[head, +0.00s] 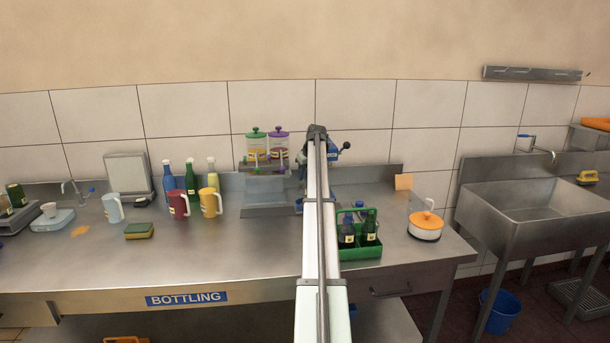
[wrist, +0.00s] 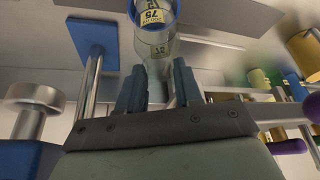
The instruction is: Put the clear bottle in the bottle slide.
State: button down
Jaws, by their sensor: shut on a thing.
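The clear bottle (wrist: 160,45) shows in the wrist view, see-through, with yellow markings and blue at its upper part in the picture. My gripper (wrist: 158,85) is shut on it, a dark blue finger on each side. In the head view my arm hides the bottle and the fingers; the arm's end is at the back of the bench, right of the two lidded jars. The bottle slide cannot be told for certain; a grey stepped metal stand (head: 265,211) is below the jars.
A blue device with a lever (head: 336,150) is close to my arm's end. A green bottle carrier (head: 362,252) stands right of my arm. Mugs and bottles stand left.

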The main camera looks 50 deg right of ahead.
jog(key=shift+f, duration=0.5)
dwell(0.4)
jog(key=c, duration=0.7)
grip_release()
jog(key=shift+r, duration=4.45)
